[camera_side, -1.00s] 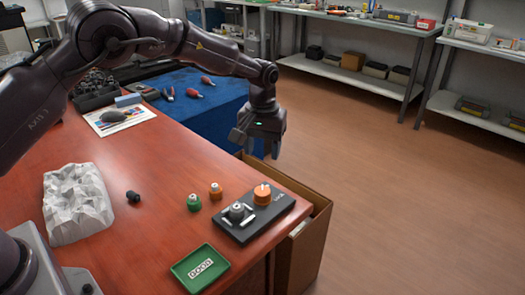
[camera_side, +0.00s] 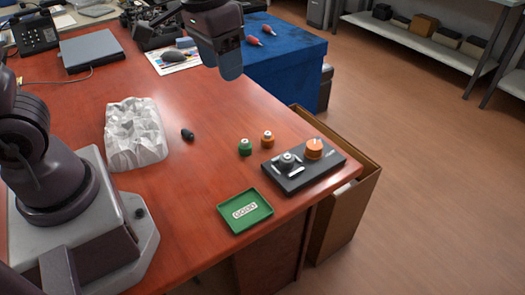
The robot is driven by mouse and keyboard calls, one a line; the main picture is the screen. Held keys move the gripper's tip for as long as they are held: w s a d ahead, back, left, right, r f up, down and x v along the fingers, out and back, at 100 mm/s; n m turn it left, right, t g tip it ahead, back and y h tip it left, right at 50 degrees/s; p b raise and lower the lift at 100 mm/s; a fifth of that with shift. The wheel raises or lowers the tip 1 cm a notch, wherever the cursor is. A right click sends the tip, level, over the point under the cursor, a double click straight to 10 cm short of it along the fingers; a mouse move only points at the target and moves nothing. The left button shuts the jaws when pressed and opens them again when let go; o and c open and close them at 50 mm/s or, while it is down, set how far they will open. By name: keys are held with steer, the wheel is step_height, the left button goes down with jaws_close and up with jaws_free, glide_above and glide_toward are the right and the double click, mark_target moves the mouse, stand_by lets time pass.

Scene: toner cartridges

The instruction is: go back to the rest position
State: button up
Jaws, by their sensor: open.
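My gripper (camera_side: 230,74) hangs at the top centre of the side view, pointing down in the air above the far part of the red-brown table. It is clear of everything and I see nothing held in it. The gap between its fingers is hard to see from this angle. Below and to the right, a black fixture (camera_side: 328,164) carries a grey-black round part (camera_side: 288,161) and an orange knob (camera_side: 314,148). A green-based piece (camera_side: 245,147) and an orange piece (camera_side: 267,139) stand left of the fixture. A green tray labelled GOOD (camera_side: 228,222) lies in front.
A crumpled white block (camera_side: 136,132) and a small black piece (camera_side: 187,134) lie on the table. A blue-covered surface (camera_side: 285,65) is behind my gripper. A cardboard box (camera_side: 345,225) stands beside the table's right edge.

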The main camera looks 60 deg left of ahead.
steer(key=s+a+r+t, duration=0.1)
steer(key=s+r+t, duration=0.2)
steer(key=s, duration=0.8)
steer(key=shift+a+r+m+t, duration=0.15)
steer(key=shift+r+m+t, duration=0.15)
steer(key=shift+r, duration=0.5)
steer(key=shift+o, duration=1.2)
steer(key=shift+s+a+r, duration=0.1)
steer(key=shift+r, duration=0.3)
